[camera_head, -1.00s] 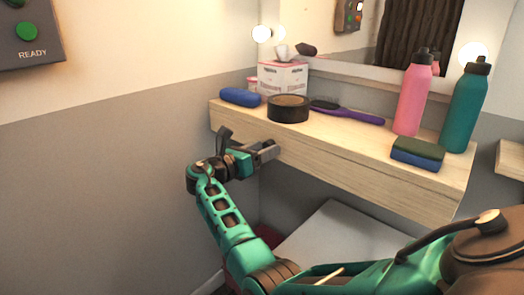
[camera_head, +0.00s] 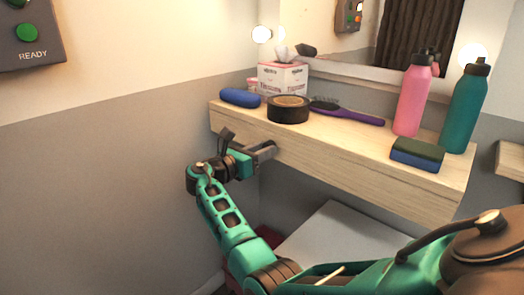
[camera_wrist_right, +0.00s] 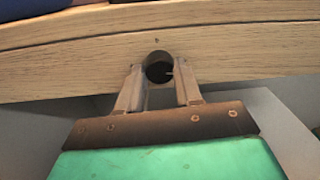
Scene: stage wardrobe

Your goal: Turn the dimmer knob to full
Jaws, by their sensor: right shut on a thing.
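The dimmer knob (camera_wrist_right: 158,68) is a small dark round knob on the front face of the wooden shelf, with a pale mark toward its right side in the right wrist view. A small dark dot sits on the wood above it. My right gripper (camera_wrist_right: 158,84) has one finger on each side of the knob and is shut on it. In the head view my right gripper (camera_head: 264,151) reaches the shelf's front near its left end, and the knob is hidden there. My left gripper is not in view.
The shelf (camera_head: 330,158) carries a blue roll (camera_head: 240,97), tissue box (camera_head: 283,77), dark tape roll (camera_head: 288,109), purple brush (camera_head: 350,114), pink bottle (camera_head: 412,100), teal bottle (camera_head: 464,108) and sponge (camera_head: 417,153). A white surface (camera_head: 340,235) lies below. A grey panel (camera_head: 30,35) hangs upper left.

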